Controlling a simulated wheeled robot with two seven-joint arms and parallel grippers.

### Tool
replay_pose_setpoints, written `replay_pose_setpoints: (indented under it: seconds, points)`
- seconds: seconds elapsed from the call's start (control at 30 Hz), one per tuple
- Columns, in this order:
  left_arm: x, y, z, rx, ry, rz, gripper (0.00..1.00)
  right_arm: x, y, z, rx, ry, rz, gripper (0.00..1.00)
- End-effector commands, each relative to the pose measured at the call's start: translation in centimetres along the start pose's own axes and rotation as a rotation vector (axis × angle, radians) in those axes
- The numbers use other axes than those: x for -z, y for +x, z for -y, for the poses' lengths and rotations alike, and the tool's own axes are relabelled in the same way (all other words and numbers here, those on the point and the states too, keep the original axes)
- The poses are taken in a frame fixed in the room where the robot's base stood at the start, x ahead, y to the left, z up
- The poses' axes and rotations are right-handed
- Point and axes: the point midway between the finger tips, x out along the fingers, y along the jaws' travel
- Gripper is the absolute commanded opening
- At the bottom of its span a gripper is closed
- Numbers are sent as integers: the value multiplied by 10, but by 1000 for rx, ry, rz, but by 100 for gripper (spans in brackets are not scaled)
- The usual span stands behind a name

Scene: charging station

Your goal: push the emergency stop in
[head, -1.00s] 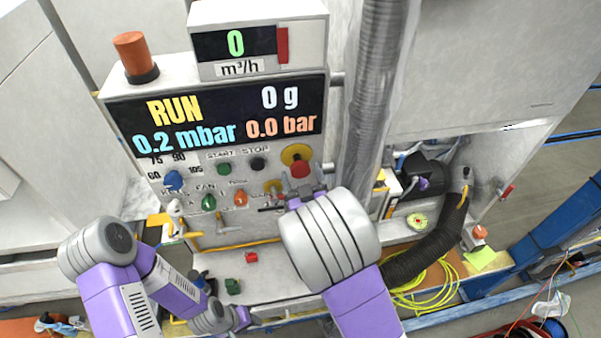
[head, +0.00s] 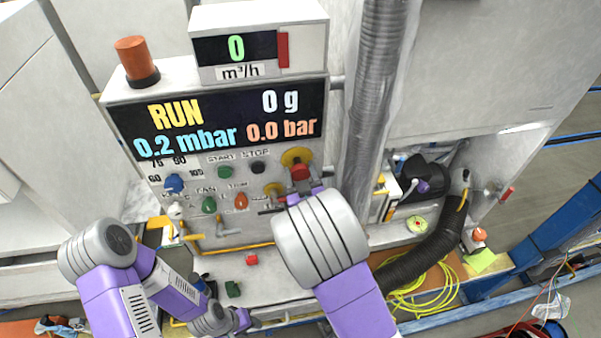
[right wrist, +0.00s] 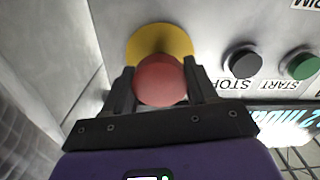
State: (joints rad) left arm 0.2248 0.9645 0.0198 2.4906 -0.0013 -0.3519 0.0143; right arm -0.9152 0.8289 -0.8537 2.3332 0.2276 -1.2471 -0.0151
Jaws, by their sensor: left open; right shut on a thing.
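The emergency stop is a red mushroom button (head: 300,172) on a yellow disc (head: 297,155), at the right of the control panel below the displays. In the right wrist view the red button (right wrist: 160,80) sits between the two dark fingers, in front of the yellow disc (right wrist: 160,40). My right gripper (right wrist: 160,85) is shut on the red button, with a finger on either side. It also shows in the head view (head: 303,188), partly hidden by my wrist. My left gripper (head: 250,322) is open and low at the bottom, away from the panel. How deep the button sits is unclear.
The black stop button (head: 258,167) and green start button (head: 225,171) are left of the red button. Several coloured knobs sit below. A ribbed vertical pipe (head: 376,90) stands close on the right. A green block (head: 233,289) and a red block (head: 252,259) lie on the ledge.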

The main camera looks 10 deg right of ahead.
Motion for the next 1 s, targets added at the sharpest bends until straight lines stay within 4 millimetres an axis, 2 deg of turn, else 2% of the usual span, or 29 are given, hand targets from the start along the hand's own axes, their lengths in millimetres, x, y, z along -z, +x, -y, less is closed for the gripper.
replay_pose_setpoints:
  seconds: [0.03, 0.07, 0.37, 0.6, 0.63, 0.8, 1.0]
  points:
    - [0, 0, 0, 0, 0, 0, 43, 0, 0, 0, 0, 0, 0, 7]
    - [0, 0, 0, 0, 0, 0, 43, 0, 0, 0, 0, 0, 0, 2]
    - [1, 13, 5, 0, 0, 0, 43, -2, 15, 0, -1, 2, -2, 2]
    - [0, 11, 4, 0, 0, 0, 43, 1, 16, 0, 0, -1, -1, 2]
    - [0, 11, 4, 0, 0, 0, 43, 1, 16, 0, 0, -1, -1, 58]
    - [1, 11, 4, 0, 0, 0, 43, 1, 16, 0, 0, -1, -1, 82]
    - [1, 11, 4, 0, 0, 0, 43, 0, 16, 0, 0, 0, -1, 82]
